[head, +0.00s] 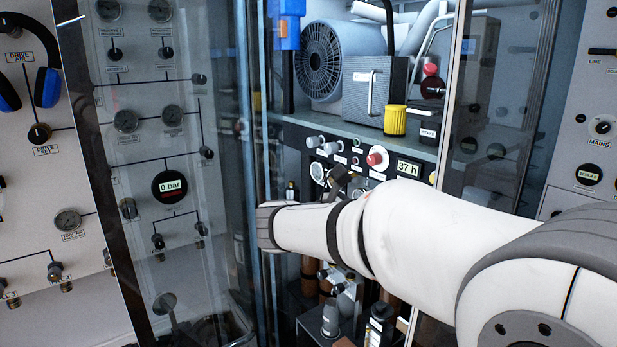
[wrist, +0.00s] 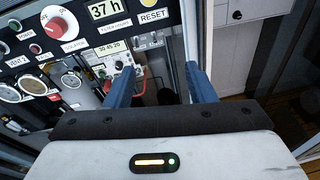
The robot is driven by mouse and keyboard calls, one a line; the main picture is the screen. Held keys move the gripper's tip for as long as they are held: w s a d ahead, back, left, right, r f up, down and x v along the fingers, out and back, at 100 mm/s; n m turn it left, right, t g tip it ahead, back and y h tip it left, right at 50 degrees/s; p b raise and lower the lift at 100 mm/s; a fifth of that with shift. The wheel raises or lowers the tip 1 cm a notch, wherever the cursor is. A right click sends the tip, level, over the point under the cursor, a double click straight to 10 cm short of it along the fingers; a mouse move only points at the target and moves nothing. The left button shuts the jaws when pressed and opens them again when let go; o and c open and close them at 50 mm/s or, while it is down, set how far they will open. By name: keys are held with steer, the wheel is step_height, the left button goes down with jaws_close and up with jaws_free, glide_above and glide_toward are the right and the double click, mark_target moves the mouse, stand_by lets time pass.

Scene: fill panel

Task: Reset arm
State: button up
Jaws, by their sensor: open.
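My gripper (wrist: 161,84) shows in the wrist view as two blue fingers, spread apart with nothing held between them. The right finger appears close to a pale upright edge (wrist: 190,35); I cannot tell if they touch. Beyond the fingers is a dark control panel with a red knob on a white dial (wrist: 60,22), a "37 h" display (wrist: 105,10) and a yellow RESET button (wrist: 150,3). In the head view my white arm reaches left across the cabinet front, and its fingers cannot be made out. The "37 h" display (head: 409,168) and red knob (head: 377,157) also show there.
A glass panel with a "0 bar" gauge (head: 170,187) stands at left. Inside the cabinet are a fan unit (head: 320,60), a yellow-capped part (head: 395,120) and bottles below. Another glass pane edge (head: 452,90) stands right of the opening. Blue ear defenders (head: 47,85) hang far left.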

steer(key=s+d+f+m+g+y, duration=0.3)
steer(key=s+f+m, duration=0.2)
steer(key=s+f, duration=0.15)
steer(key=s+d+f+m+g+y, duration=0.3)
steer(key=s+d+f+m, duration=0.15)
steer(key=s+m, duration=0.2)
steer(key=s+a+f+m+y, duration=0.5)
steer(key=s+f+m+y, duration=0.2)
steer(key=s+m, duration=0.2)
steer(key=shift+a+m+t, duration=0.25)
steer(key=shift+m+t, duration=0.05)
steer(key=shift+m, duration=0.95)
steer(key=shift+c, duration=0.3)
